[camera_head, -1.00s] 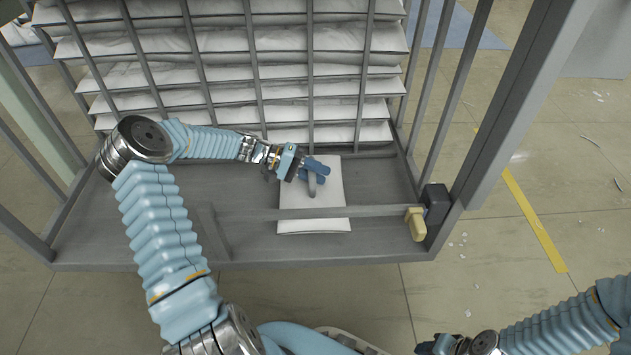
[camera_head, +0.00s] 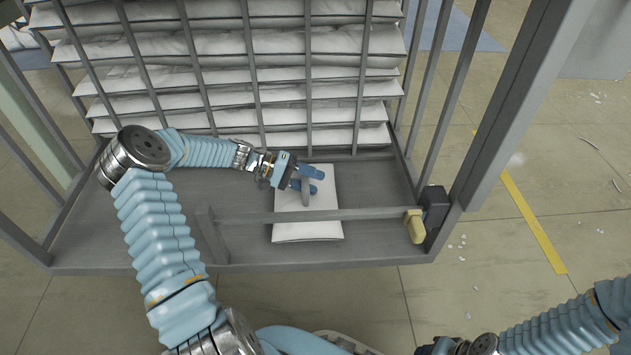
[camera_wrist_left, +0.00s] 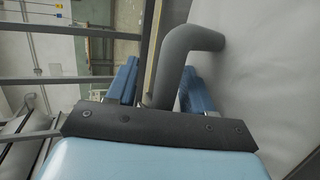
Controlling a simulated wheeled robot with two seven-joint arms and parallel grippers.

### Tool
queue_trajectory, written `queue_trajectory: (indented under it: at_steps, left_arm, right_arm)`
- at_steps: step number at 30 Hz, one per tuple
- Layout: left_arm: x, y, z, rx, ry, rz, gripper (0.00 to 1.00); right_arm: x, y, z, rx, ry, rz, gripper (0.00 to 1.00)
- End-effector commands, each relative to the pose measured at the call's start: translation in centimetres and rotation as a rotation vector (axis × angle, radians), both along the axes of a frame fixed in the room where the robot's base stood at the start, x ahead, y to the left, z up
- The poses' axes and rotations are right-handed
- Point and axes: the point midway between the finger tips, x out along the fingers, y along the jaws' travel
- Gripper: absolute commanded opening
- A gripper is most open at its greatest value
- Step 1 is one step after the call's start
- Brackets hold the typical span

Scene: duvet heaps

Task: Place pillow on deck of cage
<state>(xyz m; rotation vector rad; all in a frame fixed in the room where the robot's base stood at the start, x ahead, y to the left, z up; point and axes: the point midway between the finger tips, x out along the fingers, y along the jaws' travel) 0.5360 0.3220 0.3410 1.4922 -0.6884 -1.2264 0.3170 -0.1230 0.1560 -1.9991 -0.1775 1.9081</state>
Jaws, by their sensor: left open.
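A flat white pillow (camera_head: 308,228) lies on the grey deck (camera_head: 120,230) of the cage, near its front edge and under a low horizontal bar. My left gripper (camera_head: 312,180) is over the pillow's far part, its blue fingers spread apart. In the left wrist view the left gripper (camera_wrist_left: 160,85) has a bent grey rod (camera_wrist_left: 185,50) between its fingers, and the white pillow surface (camera_wrist_left: 265,70) fills the right side. I cannot tell whether the fingers touch the pillow. My right gripper (camera_head: 437,346) is partly visible at the bottom edge; its jaws are not clear.
Several white pillows are stacked behind vertical grey bars (camera_head: 255,75) at the back of the cage. A low bar (camera_head: 360,213) with a yellow latch (camera_head: 416,226) crosses the front. Bare deck lies left of the pillow. Tiled floor (camera_head: 500,270) is open to the right.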

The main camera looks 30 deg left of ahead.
Motion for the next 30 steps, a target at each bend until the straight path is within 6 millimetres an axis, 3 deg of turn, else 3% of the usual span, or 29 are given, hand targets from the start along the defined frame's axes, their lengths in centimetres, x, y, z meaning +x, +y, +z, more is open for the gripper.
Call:
queue_trajectory:
  at_steps: [6,13,18,30]
  left_arm:
    - [-1.5,4.5,1.9,0.003,-0.001,0.006,0.53]
    - [-2.9,8.2,3.3,0.001,-0.001,0.002,0.53]
    - [-3.2,9.3,3.6,0.0,-0.001,0.001,0.53]
    - [-3.3,9.3,3.7,-0.001,-0.001,0.0,0.53]
  right_arm:
    - [0.0,0.0,0.9,0.0,0.002,0.002,0.43]
    - [-0.1,0.0,1.4,0.001,0.003,0.002,0.43]
    - [-0.1,0.0,1.5,0.001,0.003,0.002,0.43]
    - [-0.1,0.0,1.5,0.001,0.003,0.002,0.43]
